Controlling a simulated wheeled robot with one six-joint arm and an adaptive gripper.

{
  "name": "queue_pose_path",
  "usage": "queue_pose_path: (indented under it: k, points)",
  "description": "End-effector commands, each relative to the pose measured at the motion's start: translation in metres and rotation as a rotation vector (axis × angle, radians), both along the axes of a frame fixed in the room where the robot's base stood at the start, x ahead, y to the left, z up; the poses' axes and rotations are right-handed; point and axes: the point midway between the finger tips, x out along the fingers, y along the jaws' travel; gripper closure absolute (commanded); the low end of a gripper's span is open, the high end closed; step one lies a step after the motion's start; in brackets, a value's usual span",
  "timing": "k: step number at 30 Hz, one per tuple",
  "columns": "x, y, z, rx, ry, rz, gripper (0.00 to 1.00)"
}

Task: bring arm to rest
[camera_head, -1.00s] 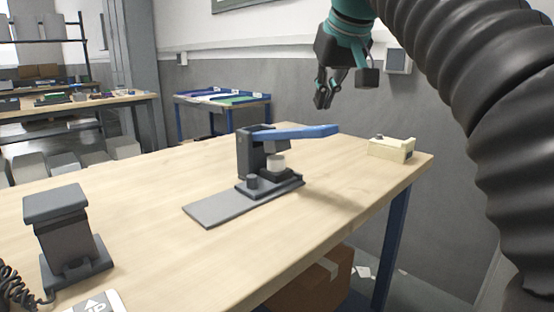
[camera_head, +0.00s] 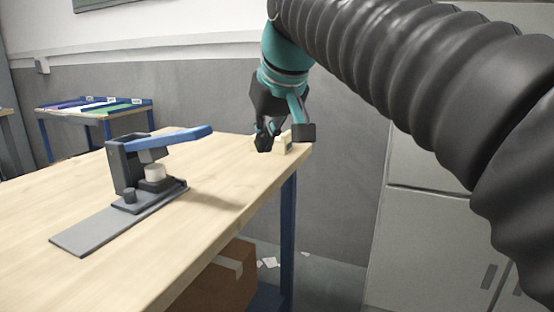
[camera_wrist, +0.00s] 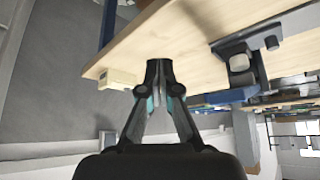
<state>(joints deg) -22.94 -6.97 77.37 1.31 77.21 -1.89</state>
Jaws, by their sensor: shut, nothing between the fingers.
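My gripper (camera_head: 265,139) hangs at the end of my arm near the far right corner of the table in the head view, in front of a small cream block as seen from there. In the wrist view my gripper (camera_wrist: 158,66) has its fingers together with nothing between them. The cream block (camera_head: 286,147) is partly hidden behind my gripper in the head view. It also shows in the wrist view (camera_wrist: 117,79), to the left of the fingers and apart from them in the picture.
A dark press with a blue lever (camera_head: 170,140) and a grey plate stands on the wooden table (camera_head: 215,185). A cardboard box (camera_head: 222,280) is under the table. A blue-framed stand (camera_head: 95,110) is at the back left. Grey cabinets (camera_head: 430,225) stand at the right.

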Motion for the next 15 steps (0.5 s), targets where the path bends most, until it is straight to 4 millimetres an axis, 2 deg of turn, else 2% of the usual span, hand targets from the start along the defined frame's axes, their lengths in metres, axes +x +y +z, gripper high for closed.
queue_pose_path:
  k: [1,6,11,15]
  points:
    - [-0.009,-0.019,-0.013,-0.003,0.005,-0.033,1.00]
    - [-0.039,-0.069,-0.064,-0.007,0.020,-0.130,1.00]
    - [-0.074,-0.111,-0.121,-0.013,0.034,-0.221,1.00]
    - [-0.110,-0.141,-0.176,-0.016,0.045,-0.298,1.00]
